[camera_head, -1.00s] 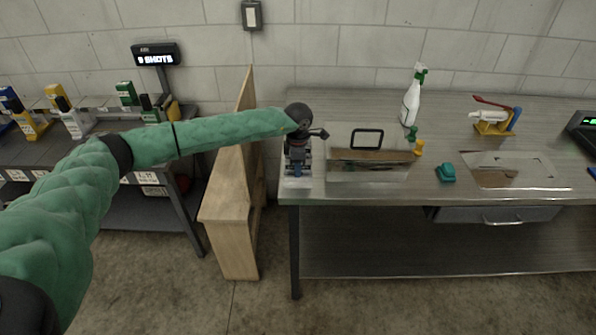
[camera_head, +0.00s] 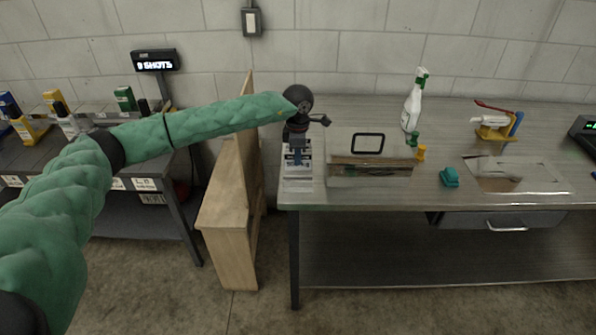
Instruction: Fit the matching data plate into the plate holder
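My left gripper (camera_head: 297,157) points down over a small set of pale labelled plates (camera_head: 299,179) at the left end of the metal bench. The gripper hides part of the plates, and the lettering is too small to read. I cannot tell whether its fingers are open or shut. A black rounded rectangular frame (camera_head: 367,134), which looks like the plate holder, is on the shiny aluminium panel (camera_head: 345,173) just right of the gripper. No plate can be made out inside the frame. My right gripper is not in view.
A spray bottle (camera_head: 412,103), small green and yellow pieces (camera_head: 421,153), a teal block (camera_head: 449,177) and a red-handled tool (camera_head: 494,122) stand on the bench (camera_head: 395,203). A wooden partition (camera_head: 232,205) stands left of it. A flat clear sheet (camera_head: 515,174) lies at right.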

